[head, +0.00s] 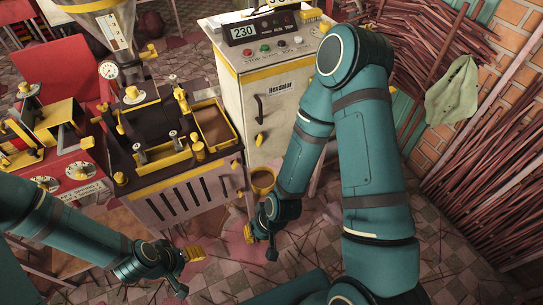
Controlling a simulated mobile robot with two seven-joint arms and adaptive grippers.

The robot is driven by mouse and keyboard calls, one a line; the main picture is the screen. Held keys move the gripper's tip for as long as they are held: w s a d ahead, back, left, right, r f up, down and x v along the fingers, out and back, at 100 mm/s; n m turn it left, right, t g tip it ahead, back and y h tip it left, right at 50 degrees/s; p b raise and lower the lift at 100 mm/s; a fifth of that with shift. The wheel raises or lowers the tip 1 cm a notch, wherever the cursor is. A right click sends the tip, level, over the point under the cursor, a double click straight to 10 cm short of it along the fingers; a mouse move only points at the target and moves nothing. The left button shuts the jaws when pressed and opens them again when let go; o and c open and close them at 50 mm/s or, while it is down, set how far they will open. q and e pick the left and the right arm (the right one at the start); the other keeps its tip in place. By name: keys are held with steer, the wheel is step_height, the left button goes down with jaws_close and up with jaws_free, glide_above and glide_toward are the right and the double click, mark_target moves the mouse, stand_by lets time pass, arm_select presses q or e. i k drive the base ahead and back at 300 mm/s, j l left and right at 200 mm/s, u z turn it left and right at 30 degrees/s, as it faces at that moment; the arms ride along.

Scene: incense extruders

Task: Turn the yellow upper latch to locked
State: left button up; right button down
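A small yellow latch-like piece (259,139) sits on the front of the pale cabinet (285,110), below a dark vertical handle (259,108). It stands tilted; I cannot tell whether it is the upper latch or whether it is locked. My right gripper (249,233) hangs low in front of the cabinet, well below and apart from this piece, near a yellow-rimmed round container. My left gripper (195,253) is at the lower left, in front of the dark-topped machine, apart from it. Both grippers show yellow fingertips and hold nothing visible; their opening is too small to judge.
The dark-topped machine (175,185) with yellow fittings stands left of the cabinet. A red machine (65,140) with dials is at the far left. The round container (262,180) stands low beside the cabinet. Bundled sticks (490,190) line the right wall. Tiled floor is open below.

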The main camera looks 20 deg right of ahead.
mark_target(234, 164)
steer(key=i+z, duration=0.15)
steer(key=z, duration=0.2)
steer(key=j, duration=0.2)
steer(key=j+z, duration=0.35)
steer(key=i+j+z, duration=0.1)
steer(key=j+z, duration=0.2)
steer(key=z, duration=1.2)
steer(key=i+j+u, duration=0.1)
steer(key=j, duration=0.25)
